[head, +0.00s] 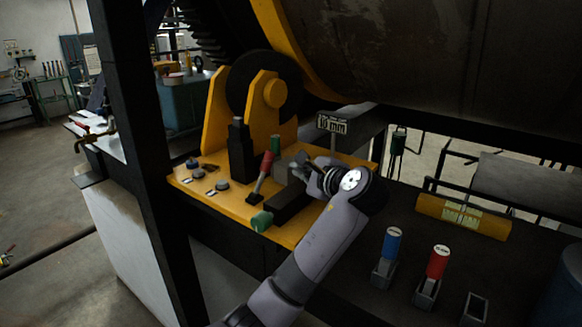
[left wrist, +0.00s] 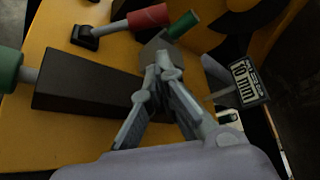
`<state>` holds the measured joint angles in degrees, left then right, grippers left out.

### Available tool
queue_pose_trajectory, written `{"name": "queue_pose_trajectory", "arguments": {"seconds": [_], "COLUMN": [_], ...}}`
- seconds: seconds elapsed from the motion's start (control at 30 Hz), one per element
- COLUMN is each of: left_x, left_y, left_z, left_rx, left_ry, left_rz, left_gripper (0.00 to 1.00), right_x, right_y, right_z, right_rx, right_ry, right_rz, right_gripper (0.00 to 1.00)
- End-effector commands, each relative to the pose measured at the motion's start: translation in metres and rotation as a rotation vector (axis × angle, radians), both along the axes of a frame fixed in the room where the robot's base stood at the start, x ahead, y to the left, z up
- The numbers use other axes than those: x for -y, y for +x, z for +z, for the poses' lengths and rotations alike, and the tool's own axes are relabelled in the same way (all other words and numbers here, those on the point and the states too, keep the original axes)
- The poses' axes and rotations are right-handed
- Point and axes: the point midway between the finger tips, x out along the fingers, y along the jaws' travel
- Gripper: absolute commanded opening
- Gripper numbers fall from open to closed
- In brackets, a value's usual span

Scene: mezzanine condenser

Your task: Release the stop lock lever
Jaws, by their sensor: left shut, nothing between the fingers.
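A yellow panel (head: 230,205) carries a lever with a red handle (head: 266,163), which leans to the right, and a green handle (head: 276,145) just behind it. A dark box (head: 290,207) has a green knob (head: 262,221) at its near end. No label shows which one is the stop lock lever. My left gripper (head: 298,168) is shut and empty at the far end of the box, beside a grey block. In the left wrist view its fingertips (left wrist: 162,68) are close to the grey block (left wrist: 154,47), below the green handle (left wrist: 182,24); contact cannot be told. My right gripper is out of view.
A "10 mm" sign (head: 331,124) stands just behind my left gripper. Small buttons (head: 197,173) sit on the panel's left. A black post (head: 145,160) rises at left. Blue (head: 392,243) and red (head: 437,262) handles stand on the dark surface at right.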

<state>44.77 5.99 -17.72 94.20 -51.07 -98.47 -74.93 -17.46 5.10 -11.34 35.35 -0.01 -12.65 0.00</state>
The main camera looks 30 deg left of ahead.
Motion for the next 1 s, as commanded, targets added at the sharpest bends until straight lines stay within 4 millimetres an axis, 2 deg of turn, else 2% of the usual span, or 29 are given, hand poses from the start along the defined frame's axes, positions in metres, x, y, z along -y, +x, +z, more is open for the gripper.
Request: {"name": "queue_pose_trajectory", "arguments": {"seconds": [0.3,0.5,0.7,1.0], "left_x": [-0.047,-0.07,-0.078,-0.078], "left_y": [0.026,0.039,0.045,0.045], "left_z": [-0.012,-0.022,-0.027,-0.027], "left_rx": [-0.005,-0.004,-0.001,0.0], "left_ry": [0.002,0.002,0.0,0.001], "left_rz": [0.004,0.002,0.001,0.001], "left_gripper": [0.0,0.0,0.0,0.0], "right_x": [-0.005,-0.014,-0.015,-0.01], "right_y": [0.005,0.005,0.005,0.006], "right_z": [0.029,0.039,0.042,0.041], "right_rx": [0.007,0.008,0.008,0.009], "right_ry": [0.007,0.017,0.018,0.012], "right_rz": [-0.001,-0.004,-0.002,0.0], "right_gripper": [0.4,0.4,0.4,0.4]}}
